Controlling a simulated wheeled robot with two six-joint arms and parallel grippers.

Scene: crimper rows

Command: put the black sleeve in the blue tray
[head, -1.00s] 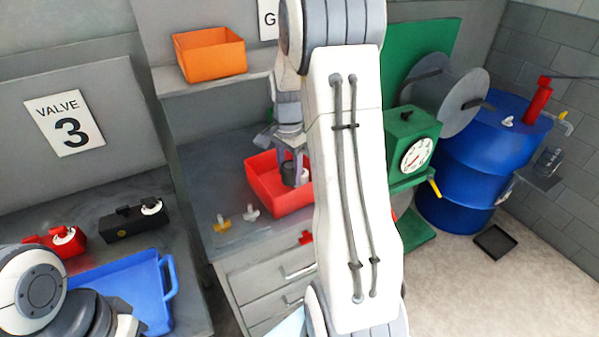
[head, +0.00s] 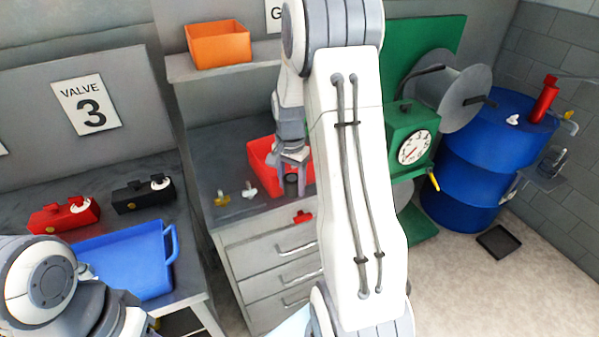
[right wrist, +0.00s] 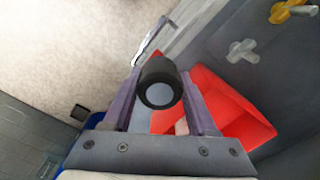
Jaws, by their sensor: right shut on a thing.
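The black sleeve (head: 291,186) is between the fingers of my right gripper (head: 292,160), which is shut on it. It also shows in the right wrist view (right wrist: 160,82), its round end facing the camera, between the fingertips. In the head view, the sleeve overlaps the front part of the red tray (head: 260,158); the wrist view shows it beside the tray's red wall (right wrist: 235,110). The blue tray (head: 125,258) stands on the left bench, and no contents show in its visible part. My left arm covers its lower left corner. My left gripper is out of view.
A red block (head: 64,215) and a black block (head: 144,194), each with a white fitting, sit behind the blue tray. Yellow (head: 222,197) and white (head: 249,190) fittings lie left of the red tray. A gap separates the two benches. My right arm hides much of the middle.

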